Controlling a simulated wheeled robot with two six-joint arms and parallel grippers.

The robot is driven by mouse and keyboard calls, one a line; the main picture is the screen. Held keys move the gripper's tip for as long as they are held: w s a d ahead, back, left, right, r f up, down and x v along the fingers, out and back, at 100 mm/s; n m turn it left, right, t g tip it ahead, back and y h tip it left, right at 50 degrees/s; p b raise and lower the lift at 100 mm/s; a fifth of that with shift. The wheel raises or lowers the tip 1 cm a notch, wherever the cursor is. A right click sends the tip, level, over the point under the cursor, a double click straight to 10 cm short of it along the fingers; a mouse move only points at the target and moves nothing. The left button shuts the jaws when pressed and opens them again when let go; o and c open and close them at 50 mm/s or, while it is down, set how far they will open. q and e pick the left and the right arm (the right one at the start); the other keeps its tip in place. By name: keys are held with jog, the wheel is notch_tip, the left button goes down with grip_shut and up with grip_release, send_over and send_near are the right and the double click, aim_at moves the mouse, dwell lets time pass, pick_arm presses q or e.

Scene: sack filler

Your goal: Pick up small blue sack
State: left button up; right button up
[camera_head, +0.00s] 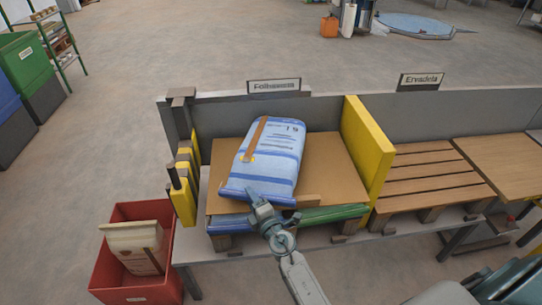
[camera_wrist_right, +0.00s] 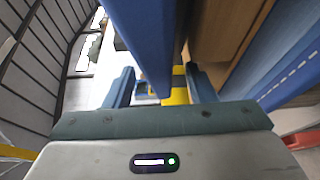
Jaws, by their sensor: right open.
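A blue and white sack (camera_head: 266,160) with printed text and a brown strip lies flat on a brown board in the head view. My right gripper (camera_head: 254,195) is at the sack's near edge, and its jaws are open. In the right wrist view, a blue edge (camera_wrist_right: 145,40) reaches down between the two fingers of my right gripper (camera_wrist_right: 158,80). I cannot tell whether the fingers touch it. My right forearm hides part of the stack front. My left gripper is not in view.
Under the brown board (camera_head: 222,190) lie a blue sack (camera_head: 230,223) and a green sack (camera_head: 335,213). A yellow panel (camera_head: 367,145) stands right of the stack. A red bin (camera_head: 112,265) holding a pale sack (camera_head: 133,243) stands at lower left. An empty slatted pallet (camera_head: 430,178) is at right.

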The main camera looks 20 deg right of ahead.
jog(key=shift+w, duration=0.5)
jog(key=shift+s, duration=0.1)
jog(key=shift+c, duration=0.2)
grip_shut()
dwell(0.4)
dwell(0.3)
